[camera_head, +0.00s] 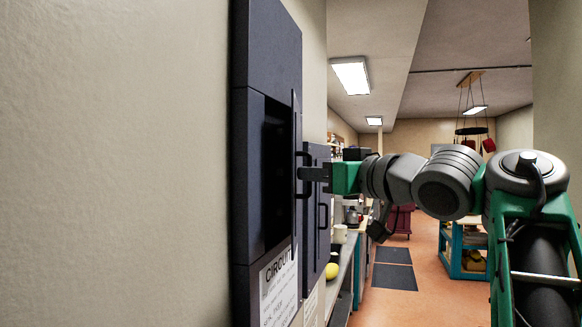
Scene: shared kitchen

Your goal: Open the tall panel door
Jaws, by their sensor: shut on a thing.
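The tall panel is a dark navy cabinet (268,45) on the left wall. Its narrow door (295,130) is seen almost edge-on and stands slightly out from the frame, with a dark recess showing beside it. The door has a dark bar handle (306,156). My gripper (304,174) reaches in from the right and is shut on this handle. The fingertips are small and dark against the door, so the exact grip is hard to see.
A second dark panel (311,240) with its own handle (323,216) is just behind. A "CIRCUIT" sign (279,287) is on the lower front. A counter (342,275) with a yellow object (332,270) lies beyond. Open floor (420,305) is at centre right; a teal shelf unit (458,250) stands farther back.

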